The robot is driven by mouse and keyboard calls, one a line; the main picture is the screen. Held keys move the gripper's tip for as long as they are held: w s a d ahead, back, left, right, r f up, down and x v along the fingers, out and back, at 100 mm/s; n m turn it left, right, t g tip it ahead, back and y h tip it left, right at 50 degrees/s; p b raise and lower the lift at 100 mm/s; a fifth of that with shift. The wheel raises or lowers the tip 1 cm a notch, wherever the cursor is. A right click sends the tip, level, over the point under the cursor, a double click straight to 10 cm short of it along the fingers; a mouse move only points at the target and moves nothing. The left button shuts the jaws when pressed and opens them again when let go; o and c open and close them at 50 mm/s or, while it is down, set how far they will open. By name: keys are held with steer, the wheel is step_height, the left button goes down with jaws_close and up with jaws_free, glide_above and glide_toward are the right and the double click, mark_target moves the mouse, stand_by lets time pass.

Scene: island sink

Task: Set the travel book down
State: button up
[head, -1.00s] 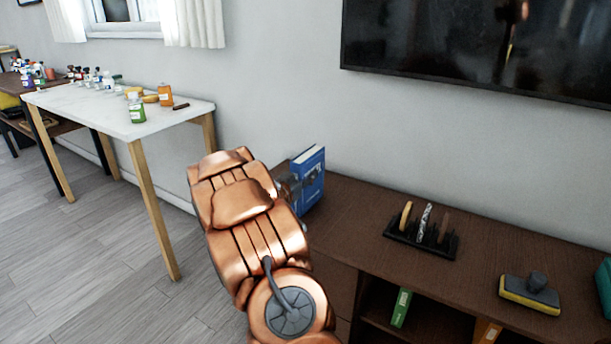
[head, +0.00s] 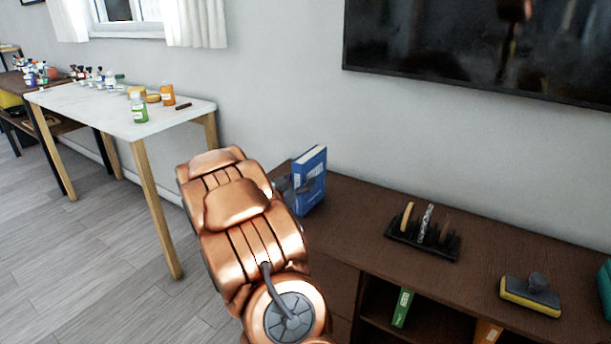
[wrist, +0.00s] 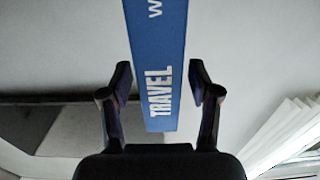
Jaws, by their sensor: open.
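The travel book (head: 310,180) is blue with white page edges and stands upright on the left end of the dark wooden cabinet (head: 345,215) in the head view. In the wrist view the book's blue spine (wrist: 157,70) reads "TRAVEL" and lies between my fingers. My gripper (wrist: 160,85) is open, with a gap between each finger and the spine. In the head view my copper arm reaches to the book's left side and hides part of my gripper (head: 290,186).
A black rack (head: 422,243) with several upright items and a yellow-and-grey sponge brush (head: 530,296) stand farther right on the cabinet. A TV (head: 480,50) hangs above. A white table (head: 100,110) with bottles is at the left. The cabinet top between book and rack is clear.

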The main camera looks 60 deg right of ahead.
steer(key=a, duration=0.8)
steer(key=shift+s+p, duration=0.15)
steer(key=shift+p, duration=0.25)
